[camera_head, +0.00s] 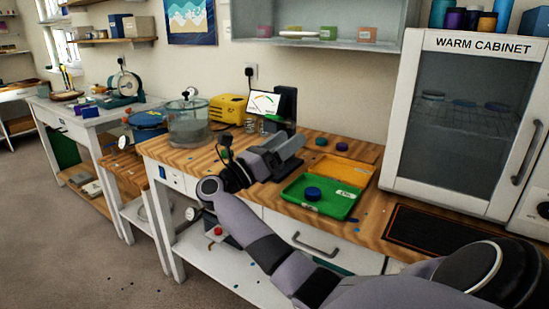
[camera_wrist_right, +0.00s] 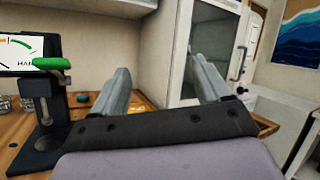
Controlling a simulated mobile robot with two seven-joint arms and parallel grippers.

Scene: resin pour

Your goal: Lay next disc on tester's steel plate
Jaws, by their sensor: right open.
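My right gripper (camera_head: 290,152) is open and empty, above the wooden bench in front of the tester (camera_head: 284,105). In the right wrist view its two fingers (camera_wrist_right: 160,66) are apart with nothing between them. The tester, with a dial screen and dark stand, also shows at the left of that view (camera_wrist_right: 45,115), with a green-topped lever. A blue disc (camera_head: 312,193) lies in the green part of a tray (camera_head: 293,192). A blue disc (camera_head: 341,147) and a teal disc (camera_head: 321,142) lie on the bench behind. My left gripper is not in view.
The tray's orange part (camera_head: 345,171) looks empty. The warm cabinet (camera_head: 465,120) stands at the right, its door shut, with several discs inside. A glass chamber (camera_head: 188,125) and a yellow case (camera_head: 228,108) stand left of the tester. A dark mat (camera_head: 440,233) lies at the bench's front right.

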